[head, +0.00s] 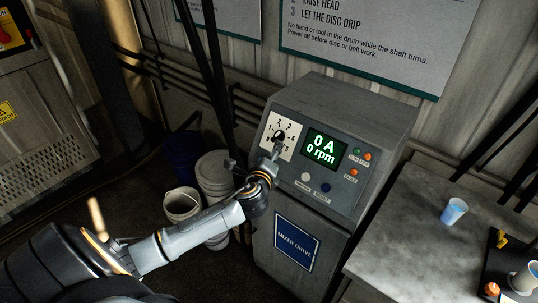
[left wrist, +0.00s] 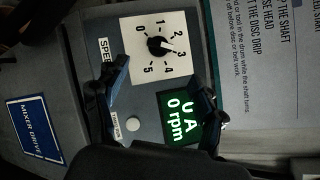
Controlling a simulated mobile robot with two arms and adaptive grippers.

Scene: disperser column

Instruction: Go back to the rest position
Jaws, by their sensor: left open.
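My left gripper (head: 275,153) reaches up from the lower left in the head view, in front of the mixer drive cabinet's panel. It is open and empty, just below the speed dial (head: 279,136). In the left wrist view the open fingers (left wrist: 163,78) stand apart, with the black dial knob (left wrist: 158,46) beyond them. I see no finger touching the knob. The dial is marked 0 to 5, and its pointer lies near 2 to 3. The green display (head: 323,148) reads 0 A and 0 rpm. My right gripper is not in view.
White buckets (head: 215,172) and a blue bin (head: 185,146) stand left of the cabinet (head: 350,105). A bench (head: 405,235) at the right holds a light blue cup (head: 454,211) and a dark tray. Pipes and a sign line the wall.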

